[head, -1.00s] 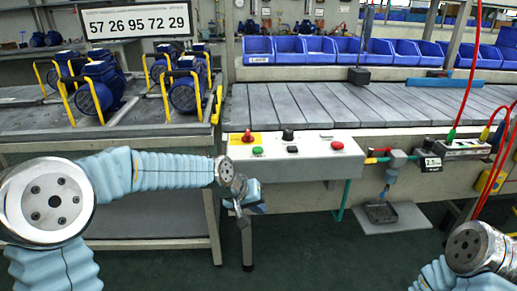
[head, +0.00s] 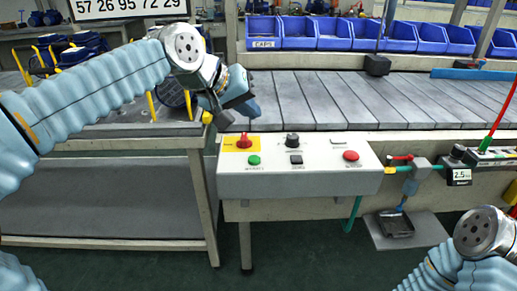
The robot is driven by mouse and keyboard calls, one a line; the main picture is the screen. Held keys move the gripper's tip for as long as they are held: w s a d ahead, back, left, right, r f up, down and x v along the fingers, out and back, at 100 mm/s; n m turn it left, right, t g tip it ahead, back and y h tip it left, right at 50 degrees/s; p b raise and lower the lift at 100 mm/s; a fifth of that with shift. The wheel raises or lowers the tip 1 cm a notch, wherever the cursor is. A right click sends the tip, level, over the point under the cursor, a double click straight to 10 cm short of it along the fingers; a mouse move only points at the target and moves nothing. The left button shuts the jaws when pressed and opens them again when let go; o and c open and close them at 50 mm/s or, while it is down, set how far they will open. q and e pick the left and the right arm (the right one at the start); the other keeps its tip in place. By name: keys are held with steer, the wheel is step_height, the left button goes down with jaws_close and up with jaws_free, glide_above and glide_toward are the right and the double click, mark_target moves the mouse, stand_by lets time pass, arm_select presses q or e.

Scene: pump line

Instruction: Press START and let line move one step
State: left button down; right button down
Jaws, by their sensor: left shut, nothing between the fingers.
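A white control box (head: 320,184) stands in front of the grey slatted line (head: 340,100). Its sloped top carries a green button (head: 254,160) at the left, a black button (head: 296,160), a red button (head: 351,155) at the right, a black knob (head: 292,139) and a red knob (head: 244,140) on a yellow plate. The labels are too small to read. My left gripper (head: 226,117) is shut and empty, above and behind the box's left end, apart from the buttons. My right arm shows at the lower right; its gripper is out of view.
Blue pumps (head: 48,52) with yellow handles stand on the left bench, partly behind my left arm. Blue bins (head: 333,33) line the back of the line. The line's near slats are bare.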

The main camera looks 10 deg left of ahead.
stand_by(0.3)
arm_select(q)
steer(key=b, duration=0.5)
glide_above(250, 160)
step_height(250, 160, down, 8)
steer(key=shift+r, duration=0.25)
steer(key=shift+f, duration=0.65)
steer(key=shift+f+b, duration=0.1)
steer(key=shift+b, duration=0.25)
stand_by(0.8)
steer(key=shift+f, duration=0.3)
steer(key=shift+f+b, duration=0.45)
steer(key=shift+b, duration=0.15)
stand_by(0.4)
stand_by(0.3)
steer(key=shift+r+p, duration=0.8)
steer(key=shift+r, duration=0.05)
